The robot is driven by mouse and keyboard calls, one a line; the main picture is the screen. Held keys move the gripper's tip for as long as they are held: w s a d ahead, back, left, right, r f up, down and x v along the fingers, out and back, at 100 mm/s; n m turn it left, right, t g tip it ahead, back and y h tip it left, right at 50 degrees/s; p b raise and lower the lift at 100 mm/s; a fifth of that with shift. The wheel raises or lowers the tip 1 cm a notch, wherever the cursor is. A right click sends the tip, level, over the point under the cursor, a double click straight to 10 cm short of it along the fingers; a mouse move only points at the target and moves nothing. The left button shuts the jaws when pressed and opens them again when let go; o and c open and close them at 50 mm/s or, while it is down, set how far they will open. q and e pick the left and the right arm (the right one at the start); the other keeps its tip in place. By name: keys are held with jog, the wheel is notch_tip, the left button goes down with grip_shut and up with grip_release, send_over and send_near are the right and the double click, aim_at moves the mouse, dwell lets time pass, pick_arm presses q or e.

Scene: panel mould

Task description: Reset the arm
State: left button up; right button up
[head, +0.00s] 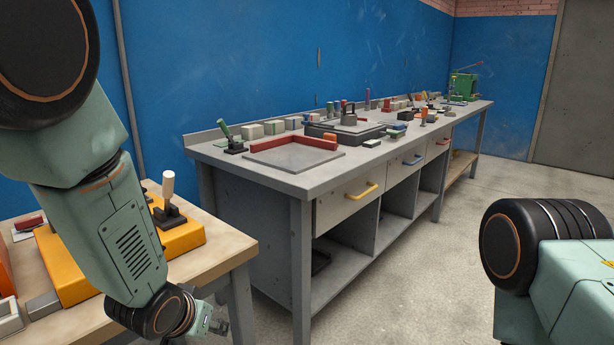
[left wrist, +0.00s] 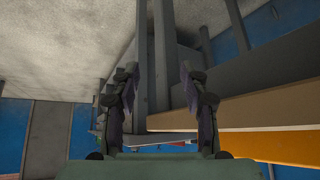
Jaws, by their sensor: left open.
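My left arm comes down from the upper left of the head view. Its gripper (head: 214,322) shows small at the bottom, beside the near wooden table's right end and partly hidden by the wrist. In the left wrist view the two fingers of my left gripper (left wrist: 158,80) stand well apart with nothing between them. It is open and empty. My right arm shows only as a black joint and green links at the right edge of the head view. Its gripper is out of view.
The wooden table (head: 221,236) bears a yellow block (head: 183,236) with an upright lever. Beyond it is a long grey workbench (head: 215,155) with drawers, a red-edged square frame (head: 295,147) and several small tools. The concrete floor (head: 420,270) to the right is clear.

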pick_arm(q)
jog(key=s+a+f+g, duration=0.1)
jog(key=s+f+g, duration=0.1)
jog(key=s+f, duration=0.4)
jog(key=s+a+f+n+g+p, duration=0.1)
jog(key=s+f, duration=0.4)
jog(key=s, duration=1.2)
jog(key=s+a+f+n+g, duration=0.1)
jog(key=s+f+g, duration=0.3)
jog(key=s, duration=0.7)
notch_tip(320, 180, down, 3)
jog(key=shift+s+a+r+y+p, duration=0.15)
jog(key=shift+a+y+p, duration=0.2)
jog(key=shift+a, duration=0.25)
